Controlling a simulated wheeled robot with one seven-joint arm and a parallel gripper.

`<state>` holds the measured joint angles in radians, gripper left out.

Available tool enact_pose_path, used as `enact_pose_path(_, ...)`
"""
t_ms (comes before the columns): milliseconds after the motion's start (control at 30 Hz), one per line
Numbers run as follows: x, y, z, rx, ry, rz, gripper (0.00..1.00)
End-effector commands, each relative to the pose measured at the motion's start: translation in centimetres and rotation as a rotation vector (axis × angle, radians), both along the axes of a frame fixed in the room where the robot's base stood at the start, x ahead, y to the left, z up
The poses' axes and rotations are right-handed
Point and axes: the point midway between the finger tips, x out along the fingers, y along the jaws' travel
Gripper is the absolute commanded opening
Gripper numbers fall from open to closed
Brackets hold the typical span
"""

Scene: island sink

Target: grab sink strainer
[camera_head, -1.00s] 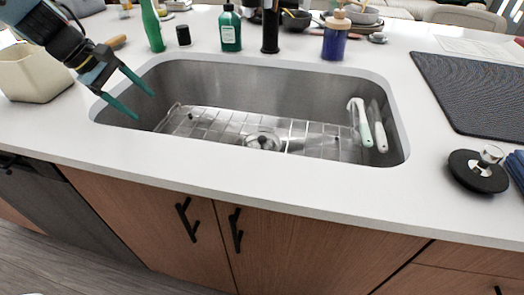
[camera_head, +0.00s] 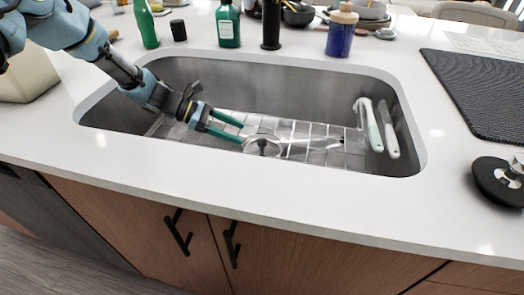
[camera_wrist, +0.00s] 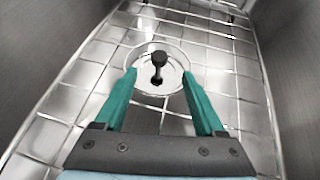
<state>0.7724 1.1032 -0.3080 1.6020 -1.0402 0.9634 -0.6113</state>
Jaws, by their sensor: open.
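The sink strainer (camera_head: 262,146) is a round, shiny metal piece in the drain at the middle of the sink floor. In the wrist view the strainer (camera_wrist: 174,74) has a dark upright knob (camera_wrist: 159,60). My gripper (camera_head: 242,132) has green fingers, is open and empty, and reaches into the sink from the left. In the wrist view my gripper (camera_wrist: 159,76) has its fingertips on either side of the strainer's outline, with the knob in line with the gap. The fingers do not visibly touch the knob, and the height above it is unclear.
A metal wire rack (camera_head: 318,133) covers the sink floor around the drain. Two light-handled utensils (camera_head: 374,125) lean at the right wall. Bottles, including a blue one (camera_head: 341,34), stand behind the sink. A black disc with a metal knob (camera_head: 497,182) lies on the right counter.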

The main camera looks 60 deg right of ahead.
Motion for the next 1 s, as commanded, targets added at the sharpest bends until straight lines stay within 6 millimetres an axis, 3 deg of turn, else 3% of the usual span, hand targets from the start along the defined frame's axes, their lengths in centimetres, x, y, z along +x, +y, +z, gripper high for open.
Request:
enact_pose_path(600, -5.5, -3.2, -3.4, 0.001, -0.002, -0.002, 0.72)
enact_pose_path(867, -5.8, -3.4, -3.7, -0.001, -0.003, 0.0, 0.72)
enact_pose_path(1000, -5.8, -3.4, -3.7, -0.001, -0.003, 0.0, 0.56)
